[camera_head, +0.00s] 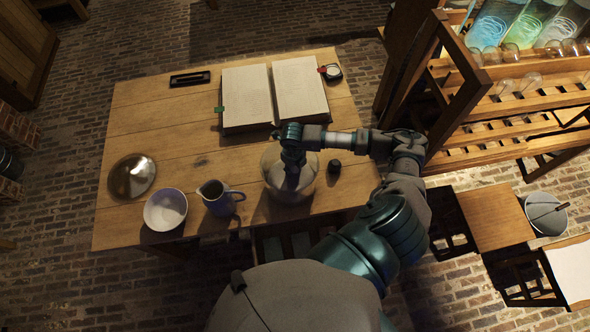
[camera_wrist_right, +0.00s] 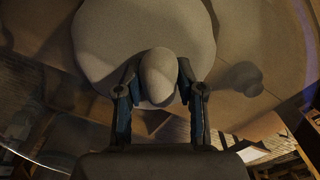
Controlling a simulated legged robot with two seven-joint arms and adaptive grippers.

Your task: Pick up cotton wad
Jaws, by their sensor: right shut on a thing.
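My right gripper (camera_head: 292,178) points down into a glass jar (camera_head: 273,187) near the front edge of the wooden table. In the right wrist view the two fingers (camera_wrist_right: 158,90) are shut on a pale, rounded cotton wad (camera_wrist_right: 158,72), one on each side. A larger pale rounded mass (camera_wrist_right: 110,35) lies just beyond it, probably more cotton; whether the two touch is unclear. The jar's curved rim shows at the edges of the wrist view. In the head view the gripper hides the wad. My left gripper is not in view.
On the table (camera_head: 150,110) are an open book (camera_head: 247,95), a blue jug (camera_head: 218,200), a white bowl (camera_head: 166,209), a metal dome (camera_head: 131,177) and a small dark cap (camera_head: 334,166) close to the jar. A wooden rack (camera_head: 500,110) with glass jars stands at the right.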

